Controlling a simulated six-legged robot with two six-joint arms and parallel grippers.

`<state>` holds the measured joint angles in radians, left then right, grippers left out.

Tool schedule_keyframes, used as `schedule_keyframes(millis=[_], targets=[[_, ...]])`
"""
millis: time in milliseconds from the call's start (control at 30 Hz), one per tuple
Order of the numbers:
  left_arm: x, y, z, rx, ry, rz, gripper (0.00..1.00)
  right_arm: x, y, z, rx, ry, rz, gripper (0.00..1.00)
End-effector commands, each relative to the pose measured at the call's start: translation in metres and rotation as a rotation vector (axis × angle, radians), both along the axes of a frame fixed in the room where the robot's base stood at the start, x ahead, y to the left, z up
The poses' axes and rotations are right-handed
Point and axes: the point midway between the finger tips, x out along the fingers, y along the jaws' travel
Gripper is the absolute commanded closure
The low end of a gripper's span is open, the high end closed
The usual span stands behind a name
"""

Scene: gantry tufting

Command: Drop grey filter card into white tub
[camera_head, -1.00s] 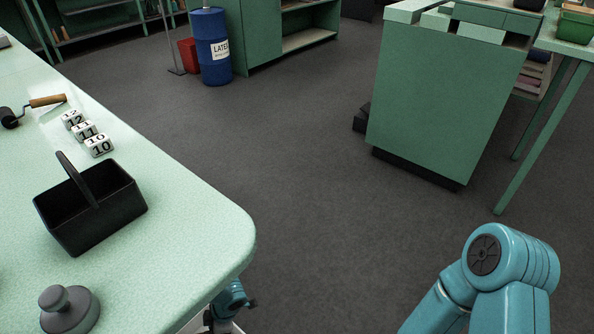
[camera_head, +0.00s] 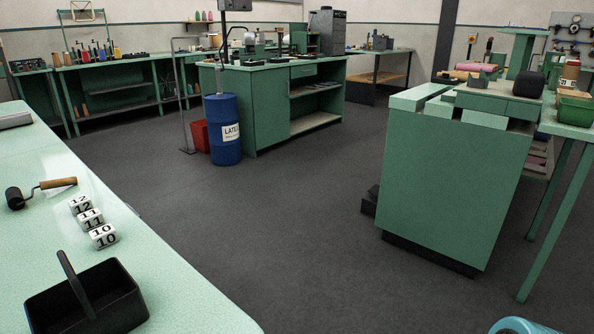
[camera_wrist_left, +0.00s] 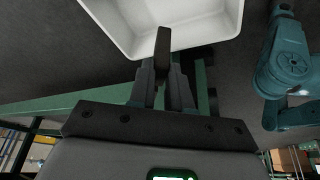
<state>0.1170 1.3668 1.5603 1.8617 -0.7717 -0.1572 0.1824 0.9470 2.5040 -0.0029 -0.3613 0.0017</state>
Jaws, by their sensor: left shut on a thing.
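In the left wrist view my left gripper (camera_wrist_left: 164,84) is shut on a thin dark grey thing, seen almost edge-on, which I take to be the grey filter card (camera_wrist_left: 162,50). The card stands up past the fingertips and overlaps the near wall of the white tub (camera_wrist_left: 205,42). The tub is at the top of that view, its inside partly visible and its top cut off by the frame. I cannot tell whether the card touches it, or what the tub rests on. The head view shows neither tub, card nor gripper. My right gripper is out of view.
In the head view, a green table (camera_head: 165,290) at left bears a black basket (camera_head: 112,305), number cubes (camera_head: 92,222) and a roller (camera_head: 40,191). A blue drum (camera_head: 223,130) and a green cabinet (camera_head: 450,185) stand beyond. Grey floor (camera_head: 270,220) between them is open.

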Motion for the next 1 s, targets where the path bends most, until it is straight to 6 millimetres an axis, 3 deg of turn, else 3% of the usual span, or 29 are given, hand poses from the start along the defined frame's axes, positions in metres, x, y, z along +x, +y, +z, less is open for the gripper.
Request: schedule_keyframes(millis=[400, 733, 767, 833, 1000], targets=[[0.001, 0.001, -0.051, 0.001, -0.002, 0.002, 1.0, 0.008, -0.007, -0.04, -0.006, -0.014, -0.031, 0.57], [0.002, 0.002, -0.054, 0.001, -0.002, 0.002, 1.0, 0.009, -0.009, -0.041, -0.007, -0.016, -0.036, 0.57], [0.002, 0.002, -0.054, 0.001, -0.002, 0.002, 0.79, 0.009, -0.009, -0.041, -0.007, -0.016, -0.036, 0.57], [0.002, 0.002, -0.055, 0.001, -0.002, 0.002, 0.56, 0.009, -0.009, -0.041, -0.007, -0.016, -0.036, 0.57], [0.002, 0.002, -0.055, 0.001, -0.002, 0.002, 0.52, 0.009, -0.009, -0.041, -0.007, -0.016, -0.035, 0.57]])
